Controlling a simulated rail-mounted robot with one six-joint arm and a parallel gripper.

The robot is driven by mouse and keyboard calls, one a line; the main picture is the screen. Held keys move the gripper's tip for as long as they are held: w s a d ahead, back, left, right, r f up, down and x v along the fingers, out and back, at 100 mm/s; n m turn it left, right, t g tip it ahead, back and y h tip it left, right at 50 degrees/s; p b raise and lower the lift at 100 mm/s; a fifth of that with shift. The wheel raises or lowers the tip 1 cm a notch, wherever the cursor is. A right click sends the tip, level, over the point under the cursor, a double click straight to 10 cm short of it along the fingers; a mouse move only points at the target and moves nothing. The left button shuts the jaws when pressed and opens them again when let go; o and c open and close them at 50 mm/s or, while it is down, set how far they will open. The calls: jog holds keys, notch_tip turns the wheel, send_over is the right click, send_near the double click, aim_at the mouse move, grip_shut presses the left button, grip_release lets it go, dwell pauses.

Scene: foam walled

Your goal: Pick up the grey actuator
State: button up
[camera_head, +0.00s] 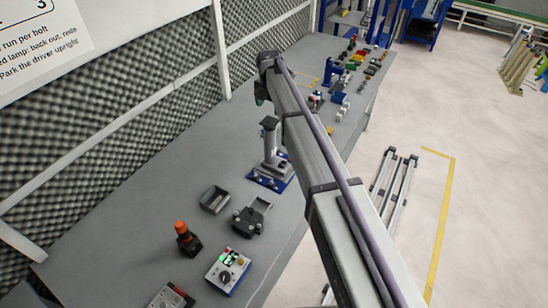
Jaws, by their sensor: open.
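I cannot tell for sure which thing is the grey actuator. A grey upright unit with a dark top (271,142) stands on a blue-edged base plate (268,180) on the bench, just left of my arm. Other small grey and blue items are at the far end of the bench, too small to tell apart. My arm reaches from the lower right up to the bench's middle. A dark part hangs below its far end, but my gripper's jaws do not show, and the arm hides part of the bench behind it.
The grey bench (150,190) runs along a foam-panelled wall (105,75). Nearer are a grey open bin (214,200), a dark fixture (248,220), an orange-topped tool (184,237) and a control box (227,272). Metal rails (393,180) lie on the floor at right.

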aim_at(270, 122)
notch_tip(270, 122, down, 11)
jog(key=b, duration=1.1)
jog(key=shift+d+f, duration=0.1)
jog(key=shift+f, duration=0.1)
jog(key=shift+r, duration=0.25)
jog(key=shift+c, duration=0.4)
grip_shut()
